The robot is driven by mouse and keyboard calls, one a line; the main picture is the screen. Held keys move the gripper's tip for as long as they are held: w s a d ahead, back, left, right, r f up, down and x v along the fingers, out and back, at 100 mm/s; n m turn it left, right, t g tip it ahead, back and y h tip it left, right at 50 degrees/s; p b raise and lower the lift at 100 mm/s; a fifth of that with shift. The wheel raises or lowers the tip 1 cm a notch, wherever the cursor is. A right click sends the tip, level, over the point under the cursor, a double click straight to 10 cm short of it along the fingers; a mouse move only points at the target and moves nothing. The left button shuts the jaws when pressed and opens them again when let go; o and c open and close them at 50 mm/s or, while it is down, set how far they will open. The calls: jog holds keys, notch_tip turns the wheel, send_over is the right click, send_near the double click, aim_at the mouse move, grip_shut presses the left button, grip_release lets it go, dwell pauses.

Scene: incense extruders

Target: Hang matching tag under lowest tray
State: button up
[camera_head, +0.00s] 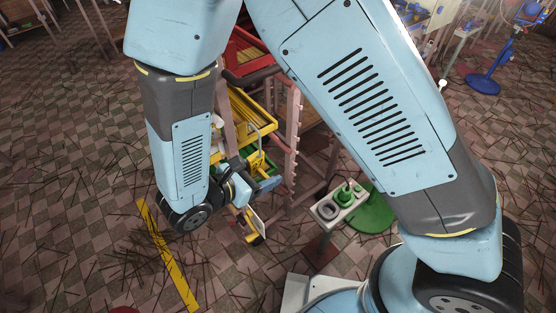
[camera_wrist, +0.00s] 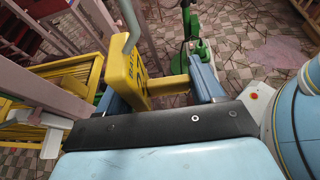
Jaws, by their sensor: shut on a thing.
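A yellow tag (camera_wrist: 124,72) with dark lettering and a grey hook (camera_wrist: 131,28) above it is between the blue fingers of my gripper (camera_wrist: 162,92) in the wrist view. My gripper is shut on it. In the head view the tag (camera_head: 257,162) and my gripper (camera_head: 250,178) are beside the rack (camera_head: 292,130). The rack holds a red tray (camera_head: 240,52) on top, a yellow tray (camera_head: 240,108) below it and a green tray (camera_head: 272,158) lowest, partly hidden by the tag and gripper. The yellow tray (camera_wrist: 62,76) is left of the tag in the wrist view. The tag's lettering is unreadable.
A small grey stand (camera_head: 325,212) with green and grey pieces is right of the rack, near a green round base (camera_head: 370,208). A blue stand (camera_head: 484,82) is at the far right. A yellow stripe (camera_head: 168,258) crosses the littered floor. Floor at left is open.

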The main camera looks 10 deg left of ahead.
jog(key=shift+s+a, duration=0.35)
jog(key=shift+s, duration=0.1)
jog(key=shift+r, duration=1.3)
jog(key=s+d, duration=0.5)
jog(key=d, duration=0.2)
jog(key=shift+s+d, duration=0.15)
jog(key=shift+s, duration=0.05)
jog(key=shift+s, duration=0.15)
dwell(0.4)
